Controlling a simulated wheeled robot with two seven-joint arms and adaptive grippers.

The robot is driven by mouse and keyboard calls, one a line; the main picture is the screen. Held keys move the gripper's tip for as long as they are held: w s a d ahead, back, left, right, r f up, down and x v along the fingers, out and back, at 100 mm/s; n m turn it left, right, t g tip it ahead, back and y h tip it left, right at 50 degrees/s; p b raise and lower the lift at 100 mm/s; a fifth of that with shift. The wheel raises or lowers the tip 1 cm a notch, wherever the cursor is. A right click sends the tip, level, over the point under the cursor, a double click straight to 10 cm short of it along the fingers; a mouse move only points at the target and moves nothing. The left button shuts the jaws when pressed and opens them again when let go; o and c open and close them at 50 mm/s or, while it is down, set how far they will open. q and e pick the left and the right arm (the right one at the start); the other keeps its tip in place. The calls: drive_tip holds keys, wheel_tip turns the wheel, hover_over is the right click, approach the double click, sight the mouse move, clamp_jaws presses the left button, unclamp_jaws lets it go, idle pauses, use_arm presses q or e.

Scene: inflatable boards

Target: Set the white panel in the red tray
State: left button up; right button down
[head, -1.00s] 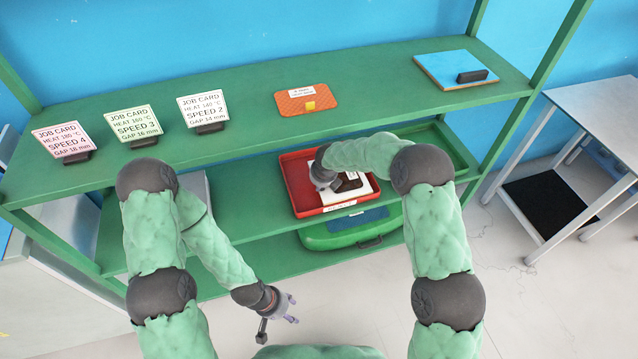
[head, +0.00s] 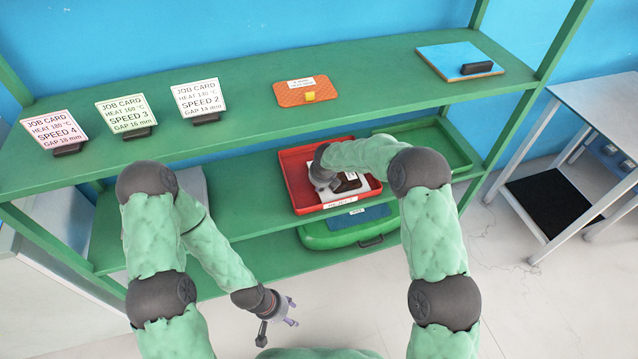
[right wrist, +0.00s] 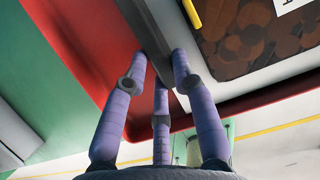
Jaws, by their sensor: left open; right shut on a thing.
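The red tray (head: 290,178) sits on the middle green shelf, and its red surface fills part of the right wrist view (right wrist: 80,45). The white panel (head: 366,187), with a dark brown patterned area, shows within the tray's outline; it also shows in the right wrist view (right wrist: 240,83). I cannot tell whether it rests fully on the tray floor. My right gripper (right wrist: 160,72) is shut on the panel's dark grey bar-like handle (right wrist: 150,30). In the head view my right wrist hides its fingers. My left gripper (head: 288,311) is open and empty, low in front of the shelves.
The top shelf holds several job cards (head: 126,117), an orange mat (head: 290,95) and a blue board with a dark handle (head: 450,62). A green tray (head: 410,133) is right of the red tray. A green case (head: 320,237) lies below. A grey table (head: 605,110) stands right.

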drive_tip(key=c, duration=1)
unclamp_jaws()
drive_tip(key=shift+f, duration=0.1)
